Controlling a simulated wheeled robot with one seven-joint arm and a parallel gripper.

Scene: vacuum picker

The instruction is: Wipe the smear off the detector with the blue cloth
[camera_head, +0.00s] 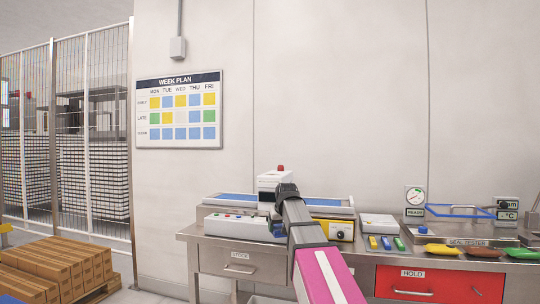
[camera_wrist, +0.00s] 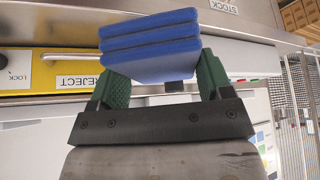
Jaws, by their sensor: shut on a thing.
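The blue cloth (camera_wrist: 150,45) is a folded, layered pad in the wrist view. My gripper (camera_wrist: 160,78) is shut on it, with a green finger on each side. In the head view my arm reaches over the bench to the detector, and its dark wrist hides my fingers and most of the cloth. The detector (camera_head: 270,181) appears to be the white housing with a red lamp on top, standing over the conveyor. My wrist covers part of its front. I cannot make out a smear in either view.
The conveyor (camera_head: 328,202) has a blue belt. A yellow reject box (camera_wrist: 65,70) lies close to my gripper in the wrist view. The steel bench (camera_head: 375,250) also carries small coloured blocks (camera_head: 386,243), a gauge (camera_head: 415,195) and coloured pouches (camera_head: 481,251). A red HOLD drawer (camera_head: 440,282) is below.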

